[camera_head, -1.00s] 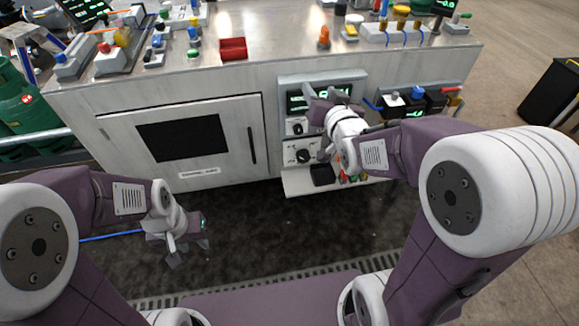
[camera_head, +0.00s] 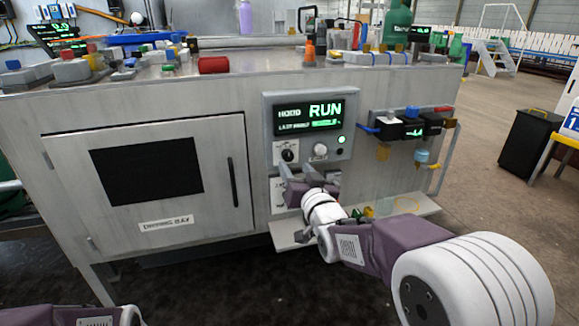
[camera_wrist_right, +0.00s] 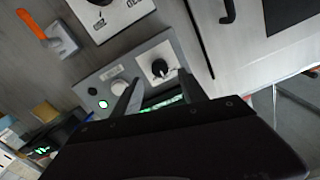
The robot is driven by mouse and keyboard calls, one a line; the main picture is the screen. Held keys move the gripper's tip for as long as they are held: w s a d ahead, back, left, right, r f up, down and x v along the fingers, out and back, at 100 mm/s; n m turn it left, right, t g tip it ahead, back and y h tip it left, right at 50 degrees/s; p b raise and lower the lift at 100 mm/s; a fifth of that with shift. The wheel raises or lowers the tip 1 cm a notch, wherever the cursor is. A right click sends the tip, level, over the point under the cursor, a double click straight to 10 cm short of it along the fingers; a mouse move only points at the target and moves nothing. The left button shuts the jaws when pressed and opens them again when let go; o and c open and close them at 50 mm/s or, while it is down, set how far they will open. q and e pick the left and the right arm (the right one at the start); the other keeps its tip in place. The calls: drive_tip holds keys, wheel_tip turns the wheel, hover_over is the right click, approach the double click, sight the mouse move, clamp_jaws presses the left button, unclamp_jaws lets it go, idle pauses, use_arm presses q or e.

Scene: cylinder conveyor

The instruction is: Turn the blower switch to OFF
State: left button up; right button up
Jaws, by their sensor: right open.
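The hood control panel (camera_head: 267,130) is on the bench front, its display (camera_head: 309,117) reading "HOOD" and "RUN". Below the display is a black rotary switch on a white plate (camera_head: 288,151); its label is too small to read. It also shows in the right wrist view as a black knob (camera_wrist_right: 160,69), between my open fingers and ahead of them. My right gripper (camera_head: 296,171) is open and empty, just below the switch in the head view; contact cannot be told. A lower white plate (camera_head: 278,196) is partly hidden behind it. My left gripper is out of view.
A pale round knob (camera_head: 320,150) and a lit green lamp (camera_head: 341,139) sit right of the switch. A small shelf (camera_head: 290,236) juts out below. Coloured valves (camera_head: 413,127) are mounted to the right. A cabinet door (camera_head: 218,150) is to the left.

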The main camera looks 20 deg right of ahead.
sight(289, 158)
drive_tip(key=w, duration=0.2)
drive_tip(key=w+b, duration=0.1)
drive_tip(key=w, duration=0.2)
drive_tip(key=shift+a+f, duration=0.1)
drive_tip(key=shift+f, duration=0.1)
drive_tip(key=shift+w+r+b, duration=0.15)
drive_tip(key=shift+w+b, duration=0.15)
drive_tip(key=shift+w, duration=0.25)
clamp_jaws()
drive_tip(key=shift+n, duration=0.3)
drive_tip(key=n, duration=0.4)
drive_tip(key=shift+n+b, duration=0.35)
drive_tip(key=shift+n, duration=1.75)
